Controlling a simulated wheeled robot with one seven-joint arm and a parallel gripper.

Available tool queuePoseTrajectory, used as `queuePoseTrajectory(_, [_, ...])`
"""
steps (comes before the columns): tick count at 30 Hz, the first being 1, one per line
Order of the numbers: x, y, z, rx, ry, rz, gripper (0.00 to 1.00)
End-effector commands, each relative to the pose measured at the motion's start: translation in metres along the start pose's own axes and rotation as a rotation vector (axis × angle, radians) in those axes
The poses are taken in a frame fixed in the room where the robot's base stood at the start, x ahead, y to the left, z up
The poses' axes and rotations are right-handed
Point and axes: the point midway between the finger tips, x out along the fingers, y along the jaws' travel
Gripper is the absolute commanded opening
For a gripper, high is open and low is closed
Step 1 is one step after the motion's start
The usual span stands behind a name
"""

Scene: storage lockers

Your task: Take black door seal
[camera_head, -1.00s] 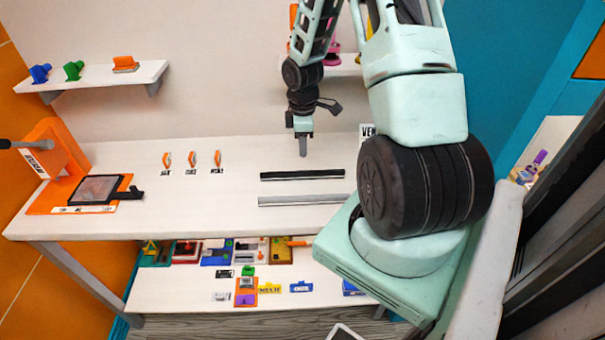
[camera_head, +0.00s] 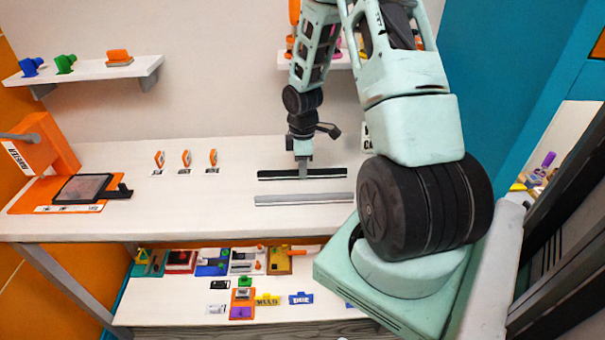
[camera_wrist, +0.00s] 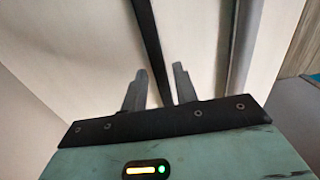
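The black door seal (camera_head: 325,173) is a long thin black strip lying flat on the white table, running left to right in the head view. In the wrist view the black seal (camera_wrist: 150,45) runs down between the two fingertips. In the wrist view my gripper (camera_wrist: 162,80) is open, one finger on each side of the seal. I cannot tell whether the fingers touch the table. Part of the seal is hidden behind my gripper.
A grey strip (camera_head: 304,199) lies parallel in front of the black one. Orange clips (camera_head: 186,158) stand to the left on the table. An orange press-like device (camera_head: 42,150) is at the far left. Shelves (camera_head: 85,72) hang on the wall behind. The table's front middle is clear.

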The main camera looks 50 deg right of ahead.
Motion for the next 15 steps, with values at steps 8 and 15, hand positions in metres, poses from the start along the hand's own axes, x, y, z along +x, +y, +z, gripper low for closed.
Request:
queuePoseTrajectory(8, [-0.0003,0.0000,-0.0001,0.000,0.000,0.000,0.00])
queuePoseTrajectory(15, [-0.0016,0.0001,-0.0002,0.000,0.000,0.000,0.00])
